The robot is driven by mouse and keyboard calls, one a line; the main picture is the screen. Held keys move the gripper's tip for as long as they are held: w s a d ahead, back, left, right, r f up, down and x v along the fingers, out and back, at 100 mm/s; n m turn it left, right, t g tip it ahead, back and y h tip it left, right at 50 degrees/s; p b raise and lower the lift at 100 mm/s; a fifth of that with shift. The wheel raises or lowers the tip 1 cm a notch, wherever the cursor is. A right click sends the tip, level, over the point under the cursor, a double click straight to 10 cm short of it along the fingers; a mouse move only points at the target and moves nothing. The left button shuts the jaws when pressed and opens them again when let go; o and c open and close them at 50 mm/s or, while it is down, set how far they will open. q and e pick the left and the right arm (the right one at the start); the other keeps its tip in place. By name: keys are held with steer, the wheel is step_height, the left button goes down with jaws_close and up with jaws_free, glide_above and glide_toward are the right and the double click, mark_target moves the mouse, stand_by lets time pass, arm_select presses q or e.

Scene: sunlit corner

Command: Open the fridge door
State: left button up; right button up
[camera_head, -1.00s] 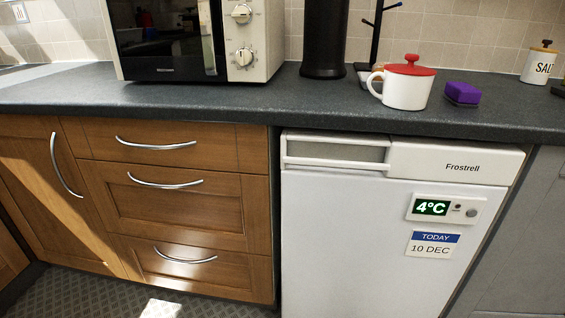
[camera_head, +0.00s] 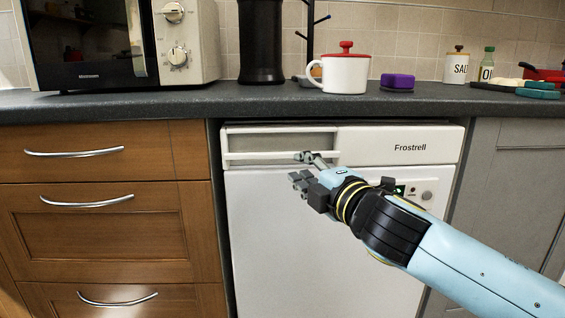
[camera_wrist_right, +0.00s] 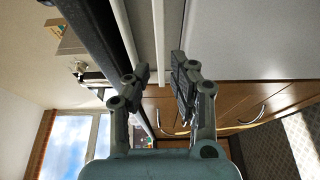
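The fridge (camera_head: 275,240) is a white under-counter unit marked Frostrell, with its door closed. A pale handle bar (camera_head: 255,156) runs below a grey recess at its top left. My left gripper is not in view.
A dark worktop (camera_head: 300,105) overhangs the fridge. On it are a microwave (camera_head: 120,40), a white mug with a red lid (camera_head: 345,75), a purple block (camera_head: 397,82) and a salt jar (camera_head: 456,68). Wooden drawers (camera_head: 110,235) stand left, a grey cabinet (camera_head: 505,200) right.

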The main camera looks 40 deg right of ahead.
mark_target(284, 157)
steer(key=w, duration=0.5)
steer(key=w+d+b, duration=0.1)
steer(key=w, duration=0.1)
steer(key=shift+w+d, duration=0.1)
steer(key=shift+w, duration=0.25)
steer(key=shift+w+d, duration=0.1)
steer(key=shift+w, duration=0.4)
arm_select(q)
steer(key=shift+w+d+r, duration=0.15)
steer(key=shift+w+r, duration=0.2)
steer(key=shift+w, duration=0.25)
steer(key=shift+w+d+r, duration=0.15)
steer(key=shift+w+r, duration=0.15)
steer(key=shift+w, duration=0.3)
arm_select(e)
jaws_close()
